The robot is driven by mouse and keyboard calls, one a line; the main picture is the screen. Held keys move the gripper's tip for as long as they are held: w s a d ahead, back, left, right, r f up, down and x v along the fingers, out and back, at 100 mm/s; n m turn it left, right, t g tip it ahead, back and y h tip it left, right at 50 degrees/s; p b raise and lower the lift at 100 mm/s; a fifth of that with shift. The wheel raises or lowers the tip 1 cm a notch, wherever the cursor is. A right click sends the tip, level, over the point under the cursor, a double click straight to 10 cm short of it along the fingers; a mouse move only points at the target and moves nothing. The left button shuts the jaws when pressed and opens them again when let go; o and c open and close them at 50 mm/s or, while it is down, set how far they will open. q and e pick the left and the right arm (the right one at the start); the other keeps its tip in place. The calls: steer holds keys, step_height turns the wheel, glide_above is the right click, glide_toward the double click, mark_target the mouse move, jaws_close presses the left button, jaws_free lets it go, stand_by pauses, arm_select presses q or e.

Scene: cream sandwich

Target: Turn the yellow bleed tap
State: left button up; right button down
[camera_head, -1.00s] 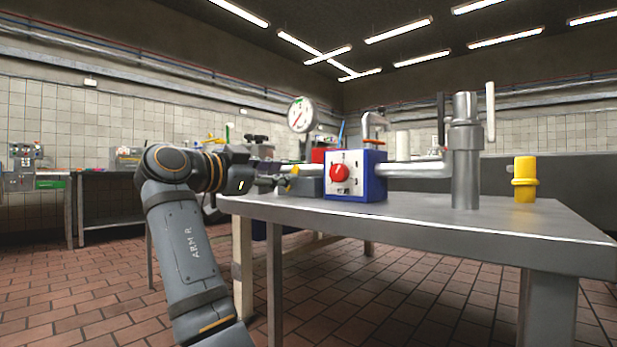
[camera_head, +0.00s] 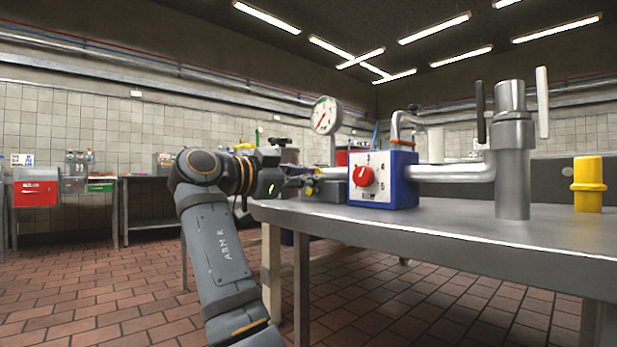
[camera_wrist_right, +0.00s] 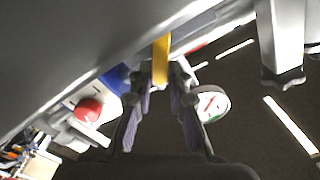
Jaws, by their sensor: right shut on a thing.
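The yellow bleed tap (camera_wrist_right: 161,58) shows as a narrow yellow bar between the fingertips in the right wrist view. In the head view it is a small yellow patch (camera_head: 311,188), partly hidden by the gripper, left of the blue box. My right gripper (camera_head: 305,178) reaches it from the left over the bench edge. In the wrist view the right gripper (camera_wrist_right: 160,85) has its fingers on both sides of the bar, shut on it. My left gripper is in neither view.
The blue box (camera_head: 401,185) with a red knob (camera_head: 364,176) stands close to the right of the tap. A round gauge (camera_head: 325,116) rises behind. A thick grey pipe (camera_head: 512,165) and a yellow fitting (camera_head: 588,184) stand farther right on the metal bench (camera_head: 440,225).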

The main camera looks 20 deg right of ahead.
steer(key=shift+f+m, duration=0.1)
steer(key=shift+m, duration=0.2)
steer(key=shift+s+d+f+m+b, duration=0.1)
steer(key=shift+s+f+m+b, duration=0.1)
steer(key=shift+m+b, duration=0.3)
steer(key=shift+s+f+m+b, duration=0.15)
steer(key=shift+m+b, duration=0.15)
steer(key=shift+m, duration=0.4)
steer(key=shift+s+d+f+m+b, duration=0.15)
steer(key=shift+m+b, duration=0.1)
steer(key=shift+m, duration=0.4)
steer(key=shift+s+a+f+m+b, duration=0.1)
steer(key=shift+f+m+b, duration=0.1)
steer(key=shift+m, duration=0.4)
steer(key=shift+s+d+f+m+b, duration=0.1)
steer(key=shift+m+b, duration=0.15)
steer(key=shift+m, duration=0.4)
steer(key=c, duration=1.3)
jaws_free()
